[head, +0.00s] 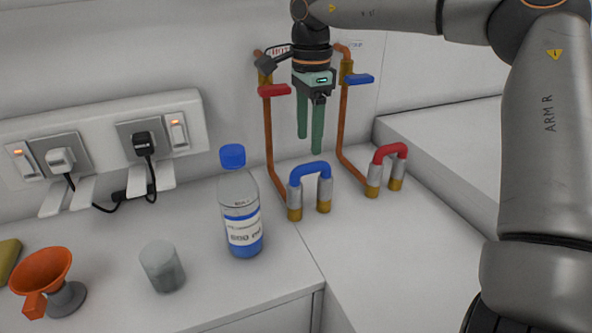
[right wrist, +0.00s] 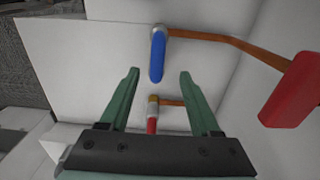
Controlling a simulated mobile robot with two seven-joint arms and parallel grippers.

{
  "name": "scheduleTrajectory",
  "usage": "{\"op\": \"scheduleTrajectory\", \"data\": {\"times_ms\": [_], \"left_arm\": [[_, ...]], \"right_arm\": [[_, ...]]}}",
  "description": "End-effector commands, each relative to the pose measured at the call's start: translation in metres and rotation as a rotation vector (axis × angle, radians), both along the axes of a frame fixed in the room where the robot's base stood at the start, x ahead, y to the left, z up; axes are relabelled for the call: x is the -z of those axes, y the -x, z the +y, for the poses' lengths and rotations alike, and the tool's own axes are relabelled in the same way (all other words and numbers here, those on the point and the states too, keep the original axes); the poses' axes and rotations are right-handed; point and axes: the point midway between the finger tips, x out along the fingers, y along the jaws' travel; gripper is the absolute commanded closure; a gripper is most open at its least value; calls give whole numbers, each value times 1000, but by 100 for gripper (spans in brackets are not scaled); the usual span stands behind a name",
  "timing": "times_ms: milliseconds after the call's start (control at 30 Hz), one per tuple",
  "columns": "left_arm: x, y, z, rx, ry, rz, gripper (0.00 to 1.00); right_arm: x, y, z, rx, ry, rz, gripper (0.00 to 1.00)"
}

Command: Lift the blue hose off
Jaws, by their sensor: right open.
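The blue hose (head: 311,168) is a short upside-down U with grey ends. It stands upright on two brass fittings on the counter. My right gripper (head: 310,144) points down above it, open and empty, with its green fingertips apart from the hose. In the right wrist view the blue hose (right wrist: 157,58) shows end-on beyond the gap between the open fingers of my right gripper (right wrist: 159,72). My left gripper is in neither view.
A red hose (head: 390,152) stands to the right. Copper pipes with a red valve handle (head: 274,90) and a blue one (head: 360,79) rise behind. A blue-capped bottle (head: 240,213), grey cup (head: 162,268) and orange funnel (head: 42,270) stand left. The front right counter is clear.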

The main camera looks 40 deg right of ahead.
Motion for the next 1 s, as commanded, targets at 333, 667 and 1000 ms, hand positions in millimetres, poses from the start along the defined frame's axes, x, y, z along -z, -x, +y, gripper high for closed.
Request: {"op": "scheduleTrajectory", "data": {"times_ms": [333, 667, 1000], "left_arm": [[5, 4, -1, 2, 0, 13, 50], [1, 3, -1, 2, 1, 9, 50], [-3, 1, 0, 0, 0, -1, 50]], "right_arm": [[58, 1, 0, 1, -2, 6, 36], [90, 3, -1, 0, -2, 6, 36], [123, 3, -1, 1, -1, 1, 36]]}}
